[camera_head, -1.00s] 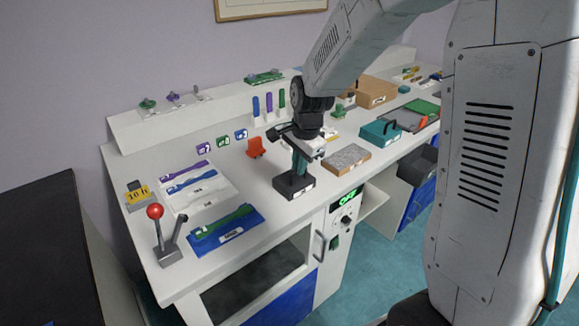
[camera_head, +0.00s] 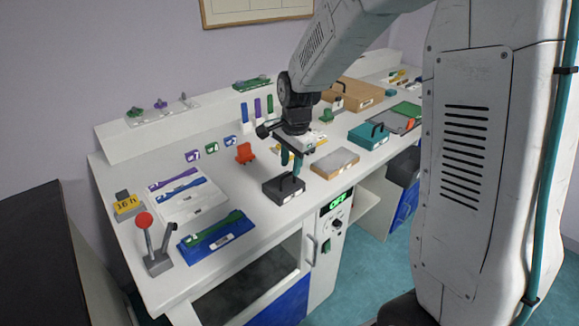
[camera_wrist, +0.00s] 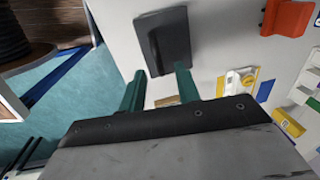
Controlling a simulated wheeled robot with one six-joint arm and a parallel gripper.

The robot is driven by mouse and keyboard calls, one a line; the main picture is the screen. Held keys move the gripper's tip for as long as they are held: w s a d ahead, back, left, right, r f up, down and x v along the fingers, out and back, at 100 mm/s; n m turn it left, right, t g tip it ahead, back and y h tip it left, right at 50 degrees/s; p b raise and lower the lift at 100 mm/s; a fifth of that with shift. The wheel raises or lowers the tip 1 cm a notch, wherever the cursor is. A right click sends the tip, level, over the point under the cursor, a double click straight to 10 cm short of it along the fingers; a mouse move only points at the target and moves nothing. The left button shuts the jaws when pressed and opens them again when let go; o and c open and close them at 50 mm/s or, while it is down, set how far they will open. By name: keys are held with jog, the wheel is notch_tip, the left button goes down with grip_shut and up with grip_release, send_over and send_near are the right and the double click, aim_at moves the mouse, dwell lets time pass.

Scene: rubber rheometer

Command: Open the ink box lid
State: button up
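The ink box appears to be the small black box (camera_head: 285,192) with a white label and a raised handle, near the bench's front edge; the label is too small to read. Its lid looks shut. My gripper (camera_head: 291,163) is above the box, its teal fingers apart, pointing down toward the handle. In the wrist view the dark box (camera_wrist: 165,38) lies just beyond the open fingertips (camera_wrist: 160,80), with its handle toward them. Nothing shows held between the fingers. Whether a finger touches the handle cannot be told.
An orange holder (camera_head: 245,152) is behind. A blue tray (camera_head: 216,238) and a red-knobbed lever (camera_head: 145,222) are at left.

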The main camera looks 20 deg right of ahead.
notch_tip(320, 180, up, 6)
jog(key=shift+s+r, duration=0.25)
jog(key=shift+s, duration=0.15)
dwell(0.3)
jog(key=s+a+r+n, duration=0.1)
jog(key=s+r+n, duration=0.2)
jog(key=s+n, duration=0.4)
jog(key=s+a+r+n, duration=0.1)
jog(key=s+r+n, duration=0.2)
jog(key=s+n, duration=0.5)
jog(key=s, duration=1.3)
jog(key=shift+s+r, duration=0.2)
jog(key=shift+s, duration=0.2)
jog(key=shift+s+r, duration=0.1)
jog(key=shift+r, duration=0.15)
grip_shut()
